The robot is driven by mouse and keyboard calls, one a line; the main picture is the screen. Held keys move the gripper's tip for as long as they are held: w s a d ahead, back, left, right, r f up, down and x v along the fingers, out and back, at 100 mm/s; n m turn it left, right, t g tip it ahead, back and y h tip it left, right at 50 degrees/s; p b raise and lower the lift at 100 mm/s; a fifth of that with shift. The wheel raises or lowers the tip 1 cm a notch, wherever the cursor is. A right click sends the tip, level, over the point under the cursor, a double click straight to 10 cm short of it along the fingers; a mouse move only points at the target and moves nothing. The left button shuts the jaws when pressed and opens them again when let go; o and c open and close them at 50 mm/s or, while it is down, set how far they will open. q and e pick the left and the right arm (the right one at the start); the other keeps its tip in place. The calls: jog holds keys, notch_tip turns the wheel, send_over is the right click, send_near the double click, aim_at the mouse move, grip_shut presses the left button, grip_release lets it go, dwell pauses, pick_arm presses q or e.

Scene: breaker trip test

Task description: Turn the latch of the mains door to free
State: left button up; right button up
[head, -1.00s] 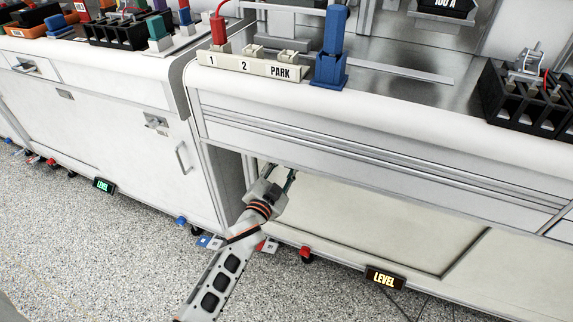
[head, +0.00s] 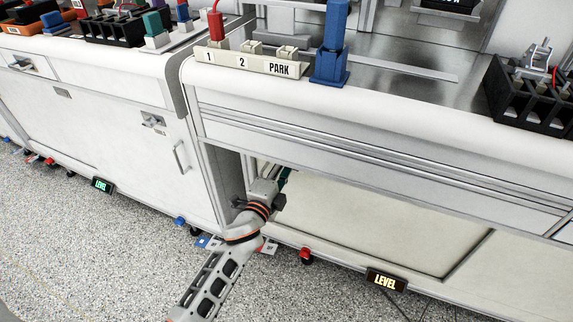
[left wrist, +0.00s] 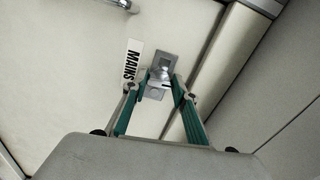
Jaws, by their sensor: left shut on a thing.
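My left gripper (left wrist: 160,84) is shut on the latch (left wrist: 161,67) of the mains door (left wrist: 75,75). The latch is a small grey metal fitting with a knob on a plate, and the green fingertips sit on either side of it, hiding part of it. A white label reading MAINS (left wrist: 131,66) is just left of the latch. In the head view my left gripper (head: 280,183) reaches under the bench front, and its fingertips and the latch are mostly hidden there. My right gripper is not in view.
The bench top (head: 400,98) overhangs my left wrist. A frame post (left wrist: 215,62) runs close to the right of the latch. On the bench stand a strip marked PARK (head: 255,63), a blue stand (head: 330,68) and a black rack (head: 525,98).

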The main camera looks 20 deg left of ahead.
pick_arm(q)
jog(key=shift+m, duration=0.7)
jog(key=o, duration=1.1)
jog(key=s, duration=1.2)
jog(key=shift+a, duration=0.25)
